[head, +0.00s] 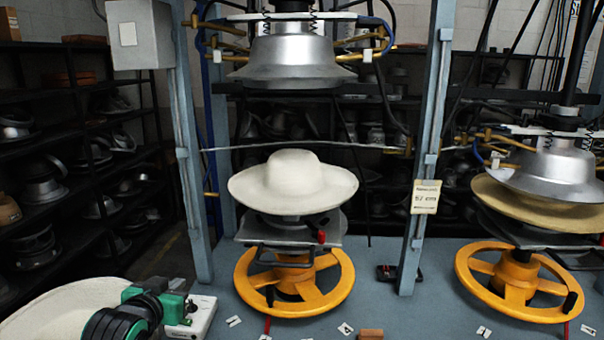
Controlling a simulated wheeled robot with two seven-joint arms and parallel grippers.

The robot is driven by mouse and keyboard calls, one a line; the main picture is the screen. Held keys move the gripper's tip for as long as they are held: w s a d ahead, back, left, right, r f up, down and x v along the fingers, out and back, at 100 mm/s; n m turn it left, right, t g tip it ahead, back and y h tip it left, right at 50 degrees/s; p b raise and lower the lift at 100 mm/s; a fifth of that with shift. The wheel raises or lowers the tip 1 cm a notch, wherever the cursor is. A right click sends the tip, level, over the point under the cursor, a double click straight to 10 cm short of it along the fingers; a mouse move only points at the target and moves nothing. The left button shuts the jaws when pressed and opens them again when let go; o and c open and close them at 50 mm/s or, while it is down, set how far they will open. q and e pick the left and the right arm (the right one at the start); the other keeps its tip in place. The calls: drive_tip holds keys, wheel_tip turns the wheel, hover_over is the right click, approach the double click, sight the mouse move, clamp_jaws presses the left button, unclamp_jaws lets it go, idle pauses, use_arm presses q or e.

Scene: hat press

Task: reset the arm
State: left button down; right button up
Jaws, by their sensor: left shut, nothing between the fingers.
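My left arm shows at the bottom left, green and black, with its left gripper (180,304) at the right end, shut and empty. It overlaps a white switch box (200,320) in the picture; I cannot tell whether they touch. My right gripper is not in view. A cream hat (292,182) with a wide brim sits on the lower plate of the middle press. The silver upper mould (290,62) hangs clear above it.
A yellow handwheel (342,284) is under the middle press. A second press at right has its silver mould (556,172) down over a tan hat (520,205). A pale hat (50,312) lies at bottom left. Blue posts (188,150) frame the middle press.

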use_arm(q)
drive_tip(key=s+d+f+g, duration=0.2)
drive_tip(key=s+f+g, duration=0.2)
drive_tip(key=s+f, duration=0.7)
drive_tip(key=s+d+f+g, duration=0.1)
drive_tip(key=s+f+g, duration=0.2)
drive_tip(key=s+f, duration=0.7)
drive_tip(key=s+d+f+g, duration=0.1)
drive_tip(key=s+f+g, duration=0.4)
drive_tip(key=s, duration=0.8)
drive_tip(key=s+a+f+x, duration=0.1)
drive_tip(key=s+x, duration=0.2)
drive_tip(key=x, duration=1.3)
drive_tip(key=s+a+x, duration=0.2)
drive_tip(key=s+x, duration=0.1)
drive_tip(key=x, duration=1.3)
drive_tip(key=s+a+f, duration=0.1)
drive_tip(key=s+f, duration=0.8)
drive_tip(key=s+a+f+g+y, duration=0.1)
drive_tip(key=s+a+f, duration=0.1)
drive_tip(key=s+f, duration=0.8)
drive_tip(key=shift+s+a+f+m, duration=0.15)
drive_tip(key=shift+s+a+m, duration=0.15)
drive_tip(key=shift+s+a, duration=0.05)
